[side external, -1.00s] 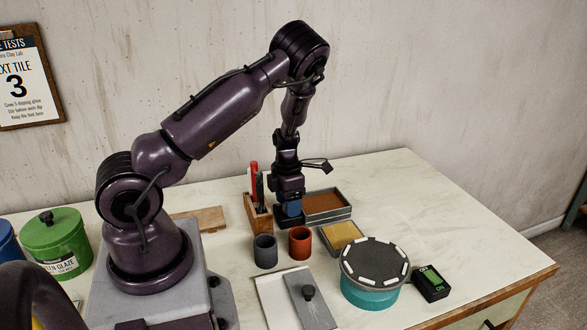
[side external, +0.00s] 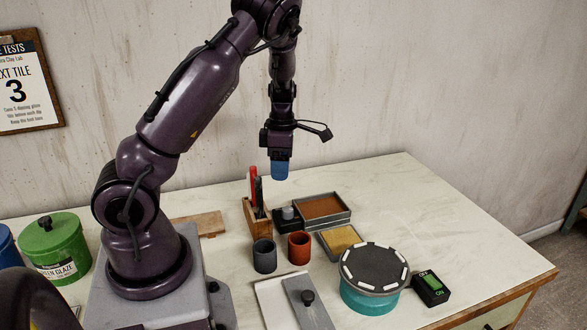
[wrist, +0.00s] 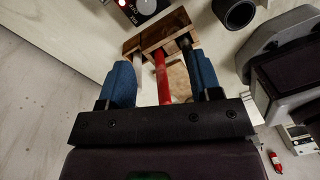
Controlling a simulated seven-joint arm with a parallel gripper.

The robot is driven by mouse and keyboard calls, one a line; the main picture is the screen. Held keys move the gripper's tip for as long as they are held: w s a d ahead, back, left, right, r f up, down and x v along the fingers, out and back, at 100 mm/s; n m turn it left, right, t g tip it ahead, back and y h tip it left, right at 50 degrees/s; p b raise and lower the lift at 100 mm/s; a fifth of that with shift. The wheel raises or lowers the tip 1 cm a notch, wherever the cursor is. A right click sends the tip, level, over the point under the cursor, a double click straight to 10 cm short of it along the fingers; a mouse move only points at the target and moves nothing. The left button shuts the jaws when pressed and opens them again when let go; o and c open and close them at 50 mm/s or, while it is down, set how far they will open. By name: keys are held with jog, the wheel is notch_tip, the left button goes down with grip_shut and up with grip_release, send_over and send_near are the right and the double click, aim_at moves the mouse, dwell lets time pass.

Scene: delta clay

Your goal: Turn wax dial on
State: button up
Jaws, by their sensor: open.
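The wax dial (side external: 288,215) is a small black box with a round grey knob, between the wooden tool holder and the brown-filled tray in the side view. In the wrist view the dial (wrist: 149,5) is cut off by the top edge; white lettering and a small red spot show beside its pale knob. I cannot tell which way the knob points. My gripper (side external: 280,171) hangs in the air well above the dial, clear of it. In the wrist view its blue fingers (wrist: 160,78) are apart with nothing held between them.
The wooden holder (side external: 257,224) with upright tools stands left of the dial. The brown-filled tray (side external: 338,220) is close on its right. A dark cup (side external: 264,257), a red cup (side external: 299,247) and a turntable (side external: 373,268) stand nearer.

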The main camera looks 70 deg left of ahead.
jog(key=s+d+r+m, duration=0.1)
jog(key=d+r+m, duration=0.4)
jog(key=d+m, duration=0.4)
jog(key=s+d+r+m, duration=0.2)
jog(key=d+r+m, duration=0.3)
jog(key=d+m, duration=0.5)
jog(key=shift+s+d+m+t, duration=0.25)
jog(key=shift+m+t, duration=0.15)
jog(key=shift+m, duration=4.4)
jog(key=s+d+r+m+t, duration=0.3)
jog(key=s+d+r+t, duration=0.1)
jog(key=r, duration=0.5)
jog(key=shift+s+t+y, duration=0.4)
jog(key=shift+s+t, duration=0.05)
jog(key=shift+t, duration=0.25)
